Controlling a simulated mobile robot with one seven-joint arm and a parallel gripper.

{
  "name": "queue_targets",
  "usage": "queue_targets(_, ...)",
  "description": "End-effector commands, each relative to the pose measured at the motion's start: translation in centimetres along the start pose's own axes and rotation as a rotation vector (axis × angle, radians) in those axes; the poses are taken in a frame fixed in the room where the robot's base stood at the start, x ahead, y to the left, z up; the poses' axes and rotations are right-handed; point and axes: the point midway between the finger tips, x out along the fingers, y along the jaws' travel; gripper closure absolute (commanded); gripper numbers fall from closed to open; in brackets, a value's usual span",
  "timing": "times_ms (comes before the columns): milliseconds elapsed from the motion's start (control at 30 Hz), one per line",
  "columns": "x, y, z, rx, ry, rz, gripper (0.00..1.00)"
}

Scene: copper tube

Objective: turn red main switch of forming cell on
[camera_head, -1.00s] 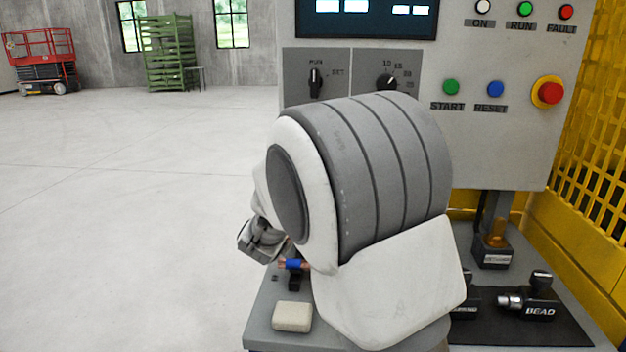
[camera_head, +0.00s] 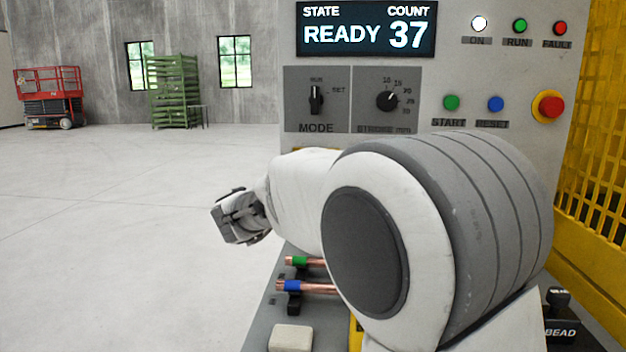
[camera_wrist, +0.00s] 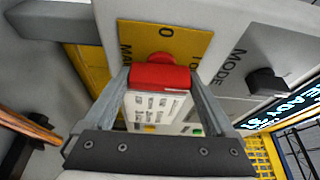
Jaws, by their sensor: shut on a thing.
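The red main switch (camera_wrist: 160,76) sits on a yellow plate marked 0 (camera_wrist: 190,38) in the wrist view. My gripper (camera_wrist: 158,82) is shut on its red handle, one finger on each side. Part of the plate's lettering is covered by the handle and fingers, so I cannot tell the switch's exact position. In the head view the switch is hidden behind my arm. The forming cell's screen (camera_head: 367,28) reads READY and 37, and the ON lamp (camera_head: 479,23) looks bright white.
The MODE knob (camera_head: 316,99) is on the panel close to the switch, with a stroke knob (camera_head: 387,99) beside it. Copper tubes with blue (camera_head: 292,286) and green (camera_head: 299,261) bands lie on holders below my arm. A red emergency button (camera_head: 548,106) is at right.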

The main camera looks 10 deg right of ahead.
Motion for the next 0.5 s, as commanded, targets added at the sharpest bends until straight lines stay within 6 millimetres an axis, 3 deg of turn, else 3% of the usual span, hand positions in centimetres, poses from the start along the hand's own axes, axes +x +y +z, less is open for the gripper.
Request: queue_targets(500,-0.01,0.05,0.0,0.048,0.0,0.022,0.66)
